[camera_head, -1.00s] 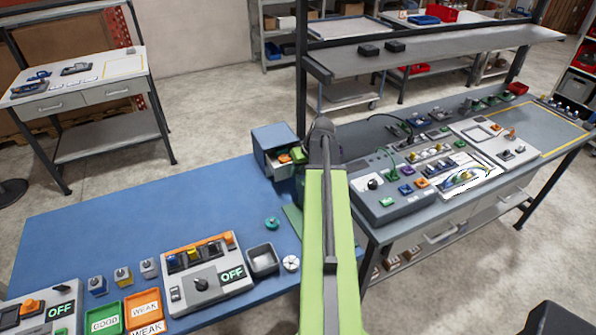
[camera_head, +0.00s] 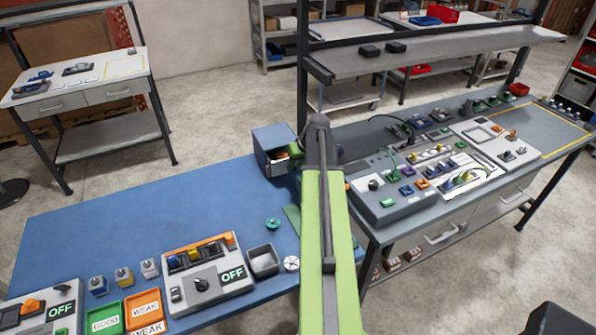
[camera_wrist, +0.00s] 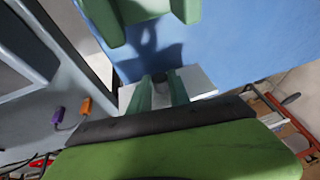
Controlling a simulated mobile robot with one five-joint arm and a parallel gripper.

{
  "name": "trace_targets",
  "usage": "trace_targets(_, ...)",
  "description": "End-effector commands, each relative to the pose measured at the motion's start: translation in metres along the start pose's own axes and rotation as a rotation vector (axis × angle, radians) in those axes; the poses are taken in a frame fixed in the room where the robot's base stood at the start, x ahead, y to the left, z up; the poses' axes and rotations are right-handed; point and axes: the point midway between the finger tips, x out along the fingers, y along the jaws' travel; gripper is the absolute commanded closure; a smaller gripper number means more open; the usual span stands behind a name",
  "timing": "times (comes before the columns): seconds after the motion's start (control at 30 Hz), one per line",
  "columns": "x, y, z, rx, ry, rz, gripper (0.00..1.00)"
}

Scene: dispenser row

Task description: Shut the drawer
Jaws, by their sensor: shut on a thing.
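The small blue-grey drawer cabinet (camera_head: 273,138) stands at the far right end of the blue table. Its drawer (camera_head: 268,160) is partly open towards the right, with something orange and dark inside. My arm covers the drawer's front end in the head view. In the wrist view my gripper (camera_wrist: 160,80) has two green fingers close together over a pale grey plate, which looks like the drawer's front. They are shut around a small grey part that looks like its handle. The handle itself is mostly hidden.
The blue table (camera_head: 120,215) is clear in front of the cabinet. A grey control box (camera_head: 390,200) on the right-hand bench stands close to my arm. A switch panel (camera_head: 207,268) and a small grey tray (camera_head: 263,260) lie nearer, left of my arm.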

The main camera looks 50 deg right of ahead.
Motion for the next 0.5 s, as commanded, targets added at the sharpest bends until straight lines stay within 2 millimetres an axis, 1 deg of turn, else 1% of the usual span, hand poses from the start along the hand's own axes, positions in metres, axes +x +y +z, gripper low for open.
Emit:
trace_targets(0.03,0.007,0.001,-0.017,-0.004,-0.001,-0.001,1.0)
trace_targets(0.1,0.014,0.002,-0.035,-0.003,0.0,-0.001,1.0)
trace_targets(0.2,0.023,0.002,-0.057,-0.003,0.0,0.0,1.0)
trace_targets(0.23,0.025,0.002,-0.061,-0.004,0.0,0.0,1.0)
trace_targets(0.3,0.028,0.002,-0.067,-0.003,0.001,0.0,1.0)
trace_targets(0.5,0.028,0.001,-0.069,-0.001,0.005,0.0,1.0)
